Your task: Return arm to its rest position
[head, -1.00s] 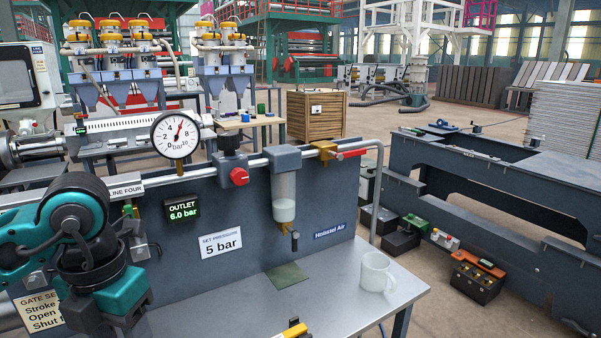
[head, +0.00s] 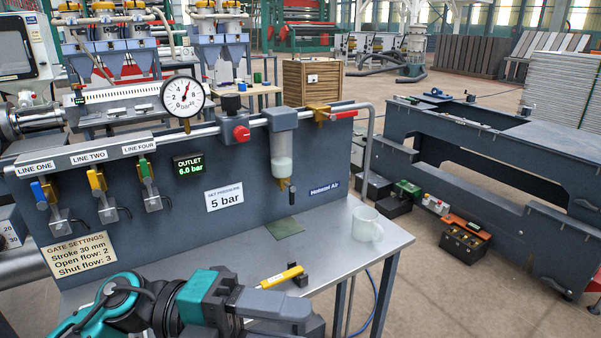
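My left arm (head: 130,305), teal and black, lies low along the bottom edge of the head view, in front of the bench. Its dark grey gripper (head: 290,312) points right, below the yellow-handled tool on the bench. Its fingers are partly cut off by the picture edge, so I cannot tell whether they are open. I see nothing held in it. My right gripper is out of view.
Three gate valves with blue (head: 40,191), yellow (head: 97,180) and green (head: 145,168) levers hang at the left. A grey machine frame (head: 480,150) stands right.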

